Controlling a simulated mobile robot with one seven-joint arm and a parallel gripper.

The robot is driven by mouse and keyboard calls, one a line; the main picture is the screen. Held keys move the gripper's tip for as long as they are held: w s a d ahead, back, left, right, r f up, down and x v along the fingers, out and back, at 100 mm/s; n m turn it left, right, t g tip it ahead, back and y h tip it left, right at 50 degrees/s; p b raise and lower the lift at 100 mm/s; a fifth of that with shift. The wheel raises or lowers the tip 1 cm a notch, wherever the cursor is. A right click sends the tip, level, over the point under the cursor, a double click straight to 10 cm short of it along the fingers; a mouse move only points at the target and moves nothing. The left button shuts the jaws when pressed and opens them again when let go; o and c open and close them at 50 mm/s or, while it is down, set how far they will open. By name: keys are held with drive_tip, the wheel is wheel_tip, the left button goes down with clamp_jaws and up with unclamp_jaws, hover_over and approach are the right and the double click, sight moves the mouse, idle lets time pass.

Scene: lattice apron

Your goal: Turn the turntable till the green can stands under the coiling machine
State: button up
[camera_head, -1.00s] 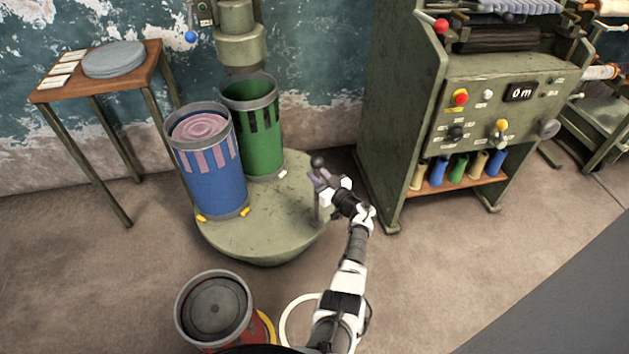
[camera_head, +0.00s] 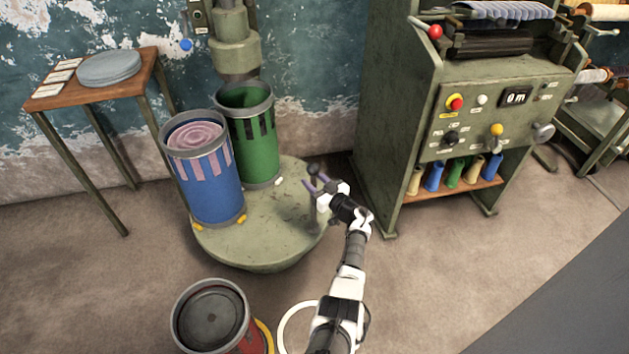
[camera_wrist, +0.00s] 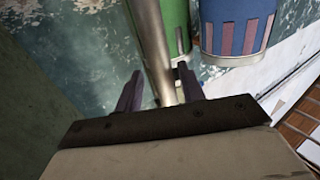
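The round grey-green turntable (camera_head: 285,225) stands on the floor and carries two cans. The green can (camera_head: 262,150) is at its back, just below the coiling machine (camera_head: 235,50) in the picture; I cannot tell whether it is centred under it. The blue can (camera_head: 211,185), filled with pink coil, stands at the turntable's left. An upright metal post (camera_wrist: 150,40) with a dark knob (camera_head: 313,169) rises at the turntable's right edge. My gripper (camera_head: 317,183) is there. In the wrist view, its purple fingers (camera_wrist: 159,90) are apart, with the post between them.
A red can with a grey top (camera_head: 210,318) stands on the floor in front. A wooden side table (camera_head: 135,88) is at left. A green machine cabinet (camera_head: 400,130) with levers and bobbins stands close at right. Floor is open between cabinet and turntable.

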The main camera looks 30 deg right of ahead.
drive_tip(key=s+d+p, duration=0.2)
drive_tip(key=s+p, duration=0.1)
drive_tip(key=s, duration=1)
drive_tip(key=shift+s+d, duration=0.2)
drive_tip(key=shift+d, duration=0.1)
drive_tip(key=shift+r, duration=0.1)
